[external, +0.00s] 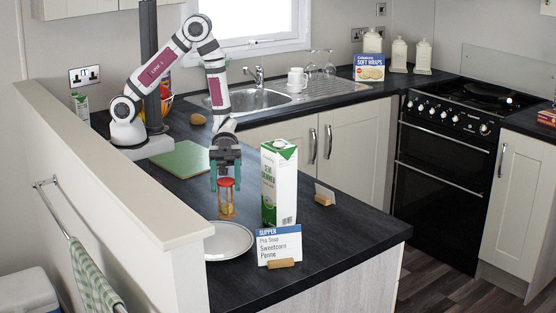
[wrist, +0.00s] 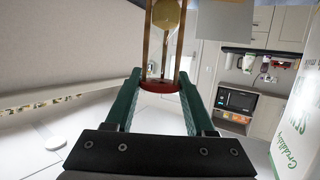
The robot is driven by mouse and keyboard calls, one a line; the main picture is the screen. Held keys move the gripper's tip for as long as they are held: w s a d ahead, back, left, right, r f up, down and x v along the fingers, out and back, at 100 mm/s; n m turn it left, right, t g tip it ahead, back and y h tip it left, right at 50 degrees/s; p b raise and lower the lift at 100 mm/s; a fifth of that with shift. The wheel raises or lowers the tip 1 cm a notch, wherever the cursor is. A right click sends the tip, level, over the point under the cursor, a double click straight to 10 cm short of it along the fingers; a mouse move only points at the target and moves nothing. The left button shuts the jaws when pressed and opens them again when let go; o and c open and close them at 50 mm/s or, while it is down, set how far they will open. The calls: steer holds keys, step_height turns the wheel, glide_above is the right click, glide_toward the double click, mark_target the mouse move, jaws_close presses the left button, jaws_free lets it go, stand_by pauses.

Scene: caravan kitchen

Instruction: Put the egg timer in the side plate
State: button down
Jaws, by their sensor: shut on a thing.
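The egg timer (external: 227,207) is a small sandglass in a wooden frame with a red end cap. My gripper (external: 226,186) points down and is shut on its red top. In the wrist view the red cap (wrist: 160,86) sits between the two green fingers (wrist: 160,80), with the wooden posts and the glass bulb (wrist: 166,14) beyond them. The timer is upright; I cannot tell whether its base touches the counter. The side plate (external: 229,241) is white, round and empty, just in front of the timer, partly hidden by the low wall.
A tall green-and-white carton (external: 279,183) stands close to the right of my gripper. A supper sign (external: 279,246) on a wooden foot stands right of the plate. A small card holder (external: 324,196) is further right. A green board (external: 180,159) lies behind.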

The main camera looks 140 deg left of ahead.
mark_target(227, 204)
step_height(227, 204, down, 6)
steer(key=shift+f, duration=0.1)
steer(key=shift+f, duration=0.15)
steer(key=shift+c, duration=1.2)
jaws_free()
steer(key=shift+r, duration=0.2)
steer(key=v, duration=1.2)
